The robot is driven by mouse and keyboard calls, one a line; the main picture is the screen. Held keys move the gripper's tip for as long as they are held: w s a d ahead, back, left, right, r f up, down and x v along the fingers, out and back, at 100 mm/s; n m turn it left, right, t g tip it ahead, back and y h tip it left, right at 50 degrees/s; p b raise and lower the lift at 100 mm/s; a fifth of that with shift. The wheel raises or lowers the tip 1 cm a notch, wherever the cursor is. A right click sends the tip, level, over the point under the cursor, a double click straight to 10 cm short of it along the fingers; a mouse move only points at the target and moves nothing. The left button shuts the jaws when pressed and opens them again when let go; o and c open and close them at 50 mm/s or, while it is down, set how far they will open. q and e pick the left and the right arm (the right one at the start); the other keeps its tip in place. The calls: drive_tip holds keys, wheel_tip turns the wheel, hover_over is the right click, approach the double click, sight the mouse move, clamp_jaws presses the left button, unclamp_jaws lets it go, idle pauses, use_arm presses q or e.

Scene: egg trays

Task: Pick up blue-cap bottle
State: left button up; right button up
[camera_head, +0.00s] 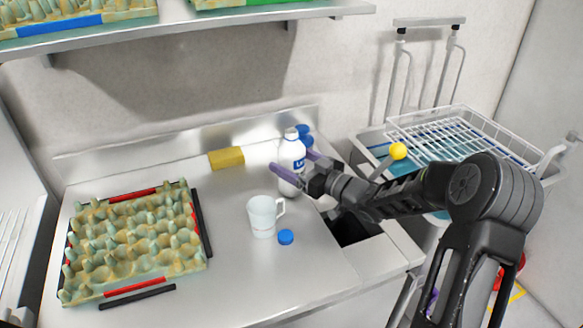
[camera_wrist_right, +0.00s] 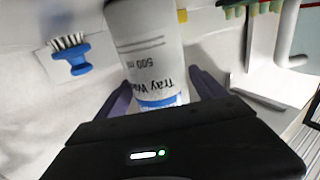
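The bottle (camera_head: 292,154) is white with a blue label and stands upright on the counter near the back wall. Its top looks white in the head view. In the wrist view, the bottle (camera_wrist_right: 146,45) fills the upper middle with upside-down lettering. My right gripper (camera_head: 298,165) reaches it from the right, with one purple finger on either side. In the wrist view, the fingers of my right gripper (camera_wrist_right: 163,92) are spread around the bottle, with a slim gap visible by the right-hand finger. A loose blue cap (camera_head: 286,237) lies on the counter. My left gripper is not in view.
A white mug (camera_head: 262,217) stands in front of the bottle. A blue brush (camera_wrist_right: 72,58) is beside the bottle. A yellow sponge (camera_head: 227,158) lies at the back. An egg tray (camera_head: 135,240) fills the left. A dark opening (camera_head: 355,230) and a wire rack (camera_head: 465,135) are right.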

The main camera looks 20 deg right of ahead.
drive_tip(key=shift+r, duration=0.1)
clamp_jaws()
idle(0.6)
